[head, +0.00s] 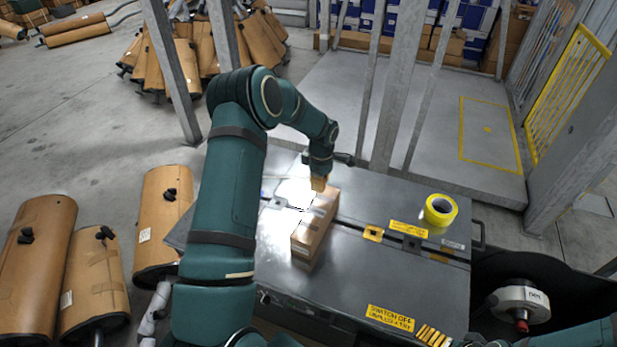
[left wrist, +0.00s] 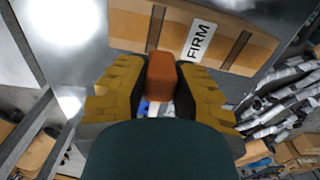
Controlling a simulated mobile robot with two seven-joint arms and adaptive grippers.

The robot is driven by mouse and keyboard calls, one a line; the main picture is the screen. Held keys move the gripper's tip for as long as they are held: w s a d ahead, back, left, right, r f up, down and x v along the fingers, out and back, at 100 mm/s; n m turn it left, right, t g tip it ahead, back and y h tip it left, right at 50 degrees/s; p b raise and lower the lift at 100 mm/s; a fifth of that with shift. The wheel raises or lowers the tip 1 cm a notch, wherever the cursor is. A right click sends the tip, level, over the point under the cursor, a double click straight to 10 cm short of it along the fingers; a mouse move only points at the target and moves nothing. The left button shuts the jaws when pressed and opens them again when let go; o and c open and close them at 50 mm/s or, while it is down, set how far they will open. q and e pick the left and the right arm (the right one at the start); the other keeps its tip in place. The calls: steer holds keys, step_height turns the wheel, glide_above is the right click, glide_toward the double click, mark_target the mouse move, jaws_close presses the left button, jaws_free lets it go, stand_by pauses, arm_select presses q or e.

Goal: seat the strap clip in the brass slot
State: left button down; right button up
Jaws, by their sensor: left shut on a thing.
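My left gripper (head: 320,168) points down over the far end of a brown carton on the dark metal table. In the left wrist view its yellow fingers (left wrist: 162,88) are shut on a small orange-brown block, which I take for the strap clip (left wrist: 160,72). The clip's tip (head: 318,185) shows below the fingers in the head view; whether it touches the carton I cannot tell. The brass slot (head: 373,233) is a small brass-yellow square with a dark centre, on the table right of the carton.
The carton (head: 310,245) has dark bands and a white label. A silver slotted plate (head: 277,203) lies left of it and a dark one (head: 411,243) right of the brass slot. A yellow tape roll (head: 438,210) stands at the right. Brown wrapped mufflers (head: 94,285) lie on the floor.

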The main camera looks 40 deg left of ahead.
arm_select(q)
steer(key=w+d+f+b, duration=0.2)
steer(key=d+f+b, duration=0.2)
steer(key=d, duration=0.5)
steer(key=w+d+f+b, duration=0.2)
steer(key=d+f+b, duration=0.1)
steer(key=d, duration=0.6)
steer(key=shift+w+d+f+b, duration=0.35)
steer(key=shift+w+f, duration=0.05)
steer(key=shift+f, duration=0.1)
steer(key=shift+f, duration=0.2)
steer(key=shift+f+b, duration=1.75)
steer(key=shift+f, duration=0.45)
steer(key=shift+b, duration=0.3)
stand_by(0.3)
steer(key=shift+f, duration=0.45)
stand_by(0.4)
steer(key=c, duration=0.8)
jaws_free()
